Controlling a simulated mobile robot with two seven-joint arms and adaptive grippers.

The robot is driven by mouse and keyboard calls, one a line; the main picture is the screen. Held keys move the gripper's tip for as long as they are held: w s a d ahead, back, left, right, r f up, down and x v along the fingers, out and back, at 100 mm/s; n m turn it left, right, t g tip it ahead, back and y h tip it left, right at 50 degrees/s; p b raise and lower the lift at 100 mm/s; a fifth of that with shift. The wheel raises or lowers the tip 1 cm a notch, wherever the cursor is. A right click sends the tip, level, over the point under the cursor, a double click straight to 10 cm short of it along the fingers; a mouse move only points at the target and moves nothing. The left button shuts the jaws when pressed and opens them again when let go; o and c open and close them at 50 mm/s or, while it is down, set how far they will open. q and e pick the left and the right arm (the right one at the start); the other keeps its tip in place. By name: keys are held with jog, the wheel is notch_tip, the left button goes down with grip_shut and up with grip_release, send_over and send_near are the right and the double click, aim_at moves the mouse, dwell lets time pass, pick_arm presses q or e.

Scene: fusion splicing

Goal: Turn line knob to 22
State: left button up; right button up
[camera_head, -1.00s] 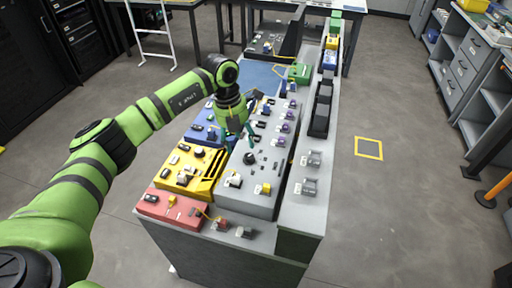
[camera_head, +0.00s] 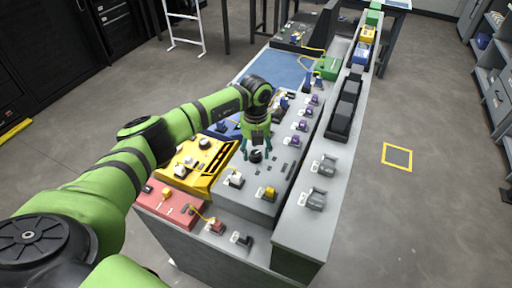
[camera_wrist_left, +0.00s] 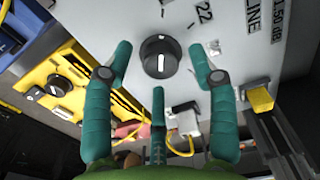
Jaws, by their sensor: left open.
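The line knob (camera_wrist_left: 160,57) is a round black knob on a light grey panel (camera_wrist_left: 225,45), with a white pointer mark on its lower half in the left wrist view. The printed number 22 (camera_wrist_left: 204,12) is up and right of the knob, and the word LINE is farther right. In the head view the knob (camera_head: 255,156) sits on the grey box. My left gripper (camera_head: 257,148) is over it. In the left wrist view the left gripper's (camera_wrist_left: 160,52) teal fingers are spread on both sides of the knob, with clear gaps. My right gripper is not in view.
A yellow module (camera_head: 190,163) and a red module (camera_head: 165,205) lie left of the grey box. A yellow connector (camera_wrist_left: 260,98) stands close to the right finger in the left wrist view. Purple-and-white connectors (camera_head: 304,126) line the box farther back.

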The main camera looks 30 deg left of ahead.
pick_arm(q)
jog(key=shift+f, duration=0.35)
jog(key=c, duration=1.1)
jog(key=shift+c, duration=0.2)
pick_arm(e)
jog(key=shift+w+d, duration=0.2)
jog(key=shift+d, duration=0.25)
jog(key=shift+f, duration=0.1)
